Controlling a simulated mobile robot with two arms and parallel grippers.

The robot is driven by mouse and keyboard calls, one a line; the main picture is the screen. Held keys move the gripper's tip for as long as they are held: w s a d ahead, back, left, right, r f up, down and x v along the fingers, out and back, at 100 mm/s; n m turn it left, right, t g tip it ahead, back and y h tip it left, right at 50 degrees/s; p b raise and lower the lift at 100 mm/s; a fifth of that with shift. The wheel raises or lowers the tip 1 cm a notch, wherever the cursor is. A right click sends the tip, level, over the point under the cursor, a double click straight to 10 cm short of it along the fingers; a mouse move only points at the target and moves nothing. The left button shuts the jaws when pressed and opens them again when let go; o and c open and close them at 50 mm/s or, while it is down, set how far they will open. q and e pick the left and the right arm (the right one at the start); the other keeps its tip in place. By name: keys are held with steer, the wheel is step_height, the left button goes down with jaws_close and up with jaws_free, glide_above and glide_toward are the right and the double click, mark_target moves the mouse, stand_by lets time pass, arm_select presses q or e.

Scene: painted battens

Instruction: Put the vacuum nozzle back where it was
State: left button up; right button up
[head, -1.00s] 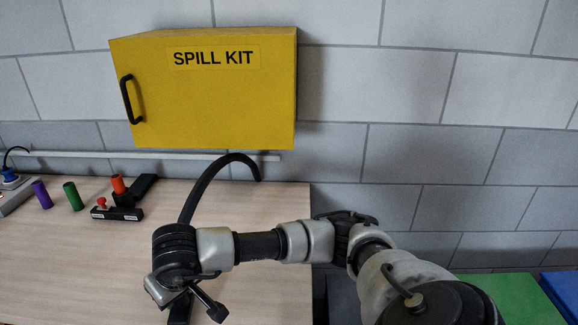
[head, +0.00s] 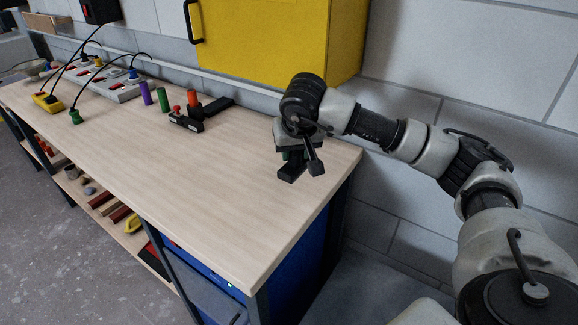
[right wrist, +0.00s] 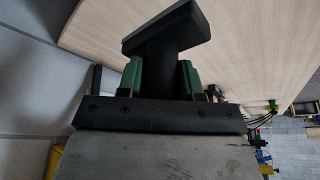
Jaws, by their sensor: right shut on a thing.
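The vacuum nozzle, a black piece with a wide flat end, shows in the right wrist view (right wrist: 165,38) between the two green-padded fingers of my right gripper (right wrist: 162,76). The gripper is shut on it. In the head view, my right gripper (head: 291,155) is over the right end of the bench, with the dark nozzle (head: 291,171) below it. I cannot tell whether the nozzle touches the top. My left gripper is not in view.
The wooden bench top (head: 190,170) is mostly clear. Purple (head: 146,93), green (head: 164,99) and orange (head: 194,97) cylinders stand near its back, beside black devices (head: 187,121). Power strips (head: 115,85) lie farther left. A yellow cabinet (head: 270,40) hangs above. Shelves hold items below.

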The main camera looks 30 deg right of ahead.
steer(key=w+d+f, duration=0.1)
steer(key=w+f, duration=0.1)
steer(key=f, duration=0.1)
steer(key=w+d+f+p, duration=0.1)
steer(key=w+f, duration=0.2)
steer(key=w+d+f+p, duration=0.1)
steer(key=w+f, duration=0.2)
steer(key=shift+d+f, duration=0.15)
steer(key=shift+d, duration=0.15)
steer(key=shift+f, duration=0.1)
steer(key=o, duration=0.5)
steer(key=shift+f, duration=0.1)
steer(key=shift+c, duration=0.2)
steer(key=o, duration=0.4)
steer(key=shift+o, duration=0.2)
